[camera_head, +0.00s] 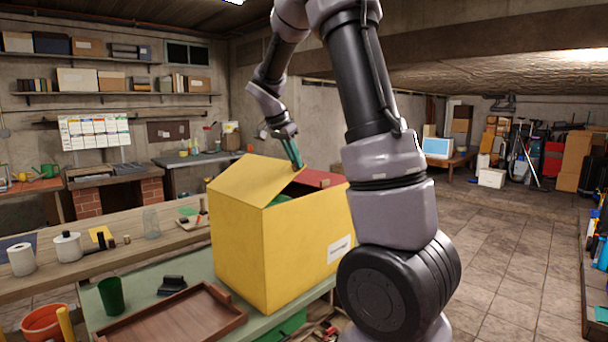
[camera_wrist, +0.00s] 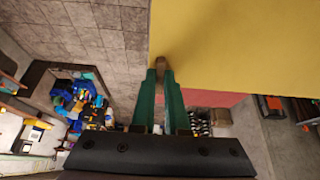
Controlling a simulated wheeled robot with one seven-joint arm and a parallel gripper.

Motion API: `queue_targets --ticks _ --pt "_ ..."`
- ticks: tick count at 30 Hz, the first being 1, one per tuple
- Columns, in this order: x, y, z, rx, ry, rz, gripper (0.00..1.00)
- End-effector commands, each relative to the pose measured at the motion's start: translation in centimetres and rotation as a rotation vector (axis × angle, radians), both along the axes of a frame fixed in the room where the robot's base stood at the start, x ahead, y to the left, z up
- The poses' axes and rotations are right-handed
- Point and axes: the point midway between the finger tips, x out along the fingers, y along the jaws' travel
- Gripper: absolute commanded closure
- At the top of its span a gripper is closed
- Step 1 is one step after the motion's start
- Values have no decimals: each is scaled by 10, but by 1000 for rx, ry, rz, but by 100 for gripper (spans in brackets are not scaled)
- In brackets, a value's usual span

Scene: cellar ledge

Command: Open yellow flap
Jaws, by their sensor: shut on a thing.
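The yellow box (camera_head: 270,255) stands on the green table top. Its yellow flap (camera_head: 252,178) slants upward above the box opening, with a gap beside it where something green (camera_head: 281,199) shows inside. The yellow flap fills the upper right of the wrist view (camera_wrist: 235,45). A red flap (camera_head: 320,178) lies at the box's right side; it also shows in the wrist view (camera_wrist: 212,98). My gripper (camera_head: 298,165) has green fingers at the yellow flap's free edge. In the wrist view its fingertips (camera_wrist: 164,74) are shut on a small brown tab (camera_wrist: 163,67) at that edge.
A brown wooden tray (camera_head: 180,318), a green cup (camera_head: 112,296) and a black stapler-like item (camera_head: 172,285) are on the table left of the box. A wooden bench (camera_head: 170,240) with rolls and a glass stands behind. Open floor (camera_head: 505,270) lies at right.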

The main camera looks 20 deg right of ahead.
Motion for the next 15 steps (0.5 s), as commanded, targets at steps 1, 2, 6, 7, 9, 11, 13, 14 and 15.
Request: queue_targets --ticks 1,2,6,7,9,11,13,14,15 --pt "0 9 8 -41 -19 9 100" --pt "-1 12 11 -67 -29 10 100" --pt "-8 29 27 -189 -79 11 100" --pt "-9 34 30 -216 -89 11 100" --pt "-13 43 37 -278 -113 9 100" --pt "-17 51 42 -331 -134 9 100" --pt "-21 62 47 -393 -159 9 100" --pt "-23 66 50 -419 -168 9 100" --pt "-25 72 52 -455 -183 8 100"
